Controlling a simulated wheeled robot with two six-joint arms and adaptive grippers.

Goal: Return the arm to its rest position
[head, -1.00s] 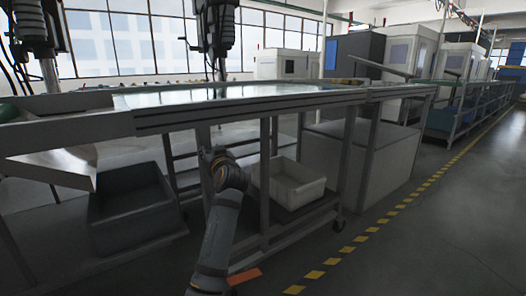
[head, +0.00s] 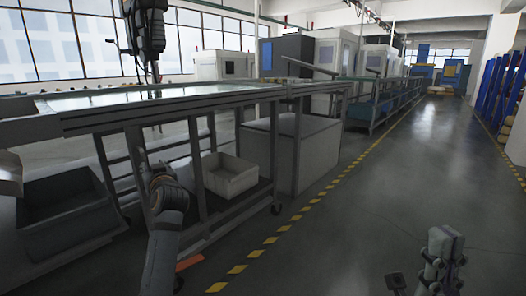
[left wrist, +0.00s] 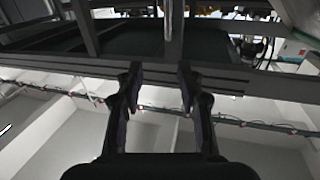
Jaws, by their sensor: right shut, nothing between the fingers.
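My right gripper (head: 445,246) shows at the lower right of the head view. It is shut and empty, over bare floor and well clear of the bench. My left arm (head: 166,205) rises from the bottom left in front of the bench.
The long bench with the tank (head: 215,98) runs along the left. A pale bin (head: 231,180) and a dark bin (head: 62,213) stand beneath it. A yellow-black floor line (head: 270,240) passes its right side. The aisle floor (head: 400,180) at right is clear.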

